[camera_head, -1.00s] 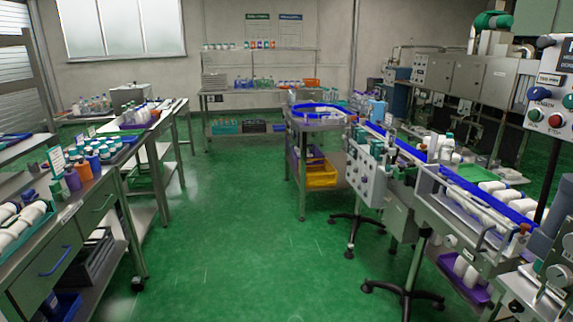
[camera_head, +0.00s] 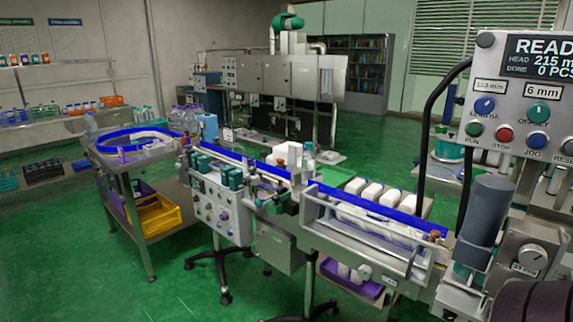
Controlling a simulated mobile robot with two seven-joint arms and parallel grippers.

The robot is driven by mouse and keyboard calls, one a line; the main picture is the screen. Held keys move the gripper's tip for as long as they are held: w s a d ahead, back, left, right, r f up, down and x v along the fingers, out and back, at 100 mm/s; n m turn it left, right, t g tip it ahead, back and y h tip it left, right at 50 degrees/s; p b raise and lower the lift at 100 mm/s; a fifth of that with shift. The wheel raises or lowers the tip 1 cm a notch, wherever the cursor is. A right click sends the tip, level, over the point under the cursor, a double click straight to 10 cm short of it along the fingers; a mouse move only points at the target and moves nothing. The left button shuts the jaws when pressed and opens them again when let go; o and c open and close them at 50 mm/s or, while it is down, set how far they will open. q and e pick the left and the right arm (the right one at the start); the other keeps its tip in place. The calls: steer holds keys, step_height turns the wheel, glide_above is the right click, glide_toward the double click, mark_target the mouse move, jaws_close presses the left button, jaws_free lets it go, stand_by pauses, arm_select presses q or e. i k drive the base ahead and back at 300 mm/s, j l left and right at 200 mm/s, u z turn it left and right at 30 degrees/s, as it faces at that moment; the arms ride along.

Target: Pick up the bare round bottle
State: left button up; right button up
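No bottle can be singled out for certain as the bare round bottle. A pale, clear-looking bottle (camera_head: 309,156) with a teal cap stands upright beside the conveyor (camera_head: 262,180) near the middle of the view. Several white bottles (camera_head: 368,191) lie on their sides in a tray behind the near end of the conveyor. Several more clear bottles (camera_head: 188,118) stand at the back by the feed table; they are too small to tell apart. Neither of my grippers is in view.
A control panel (camera_head: 530,95) and a grey cylinder (camera_head: 487,212) stand close at the right. A round-topped feed table (camera_head: 137,141) with a yellow bin (camera_head: 158,218) is at the left. Wheeled stands reach out below the conveyor. The green floor (camera_head: 90,270) is clear at front left.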

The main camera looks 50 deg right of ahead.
mark_target(309, 160)
steer(key=i+z, duration=0.2)
steer(key=i, duration=0.2)
steer(key=i+j+z, duration=0.15)
steer(key=i, duration=0.25)
steer(key=i+j+z, duration=0.2)
steer(key=i, duration=0.2)
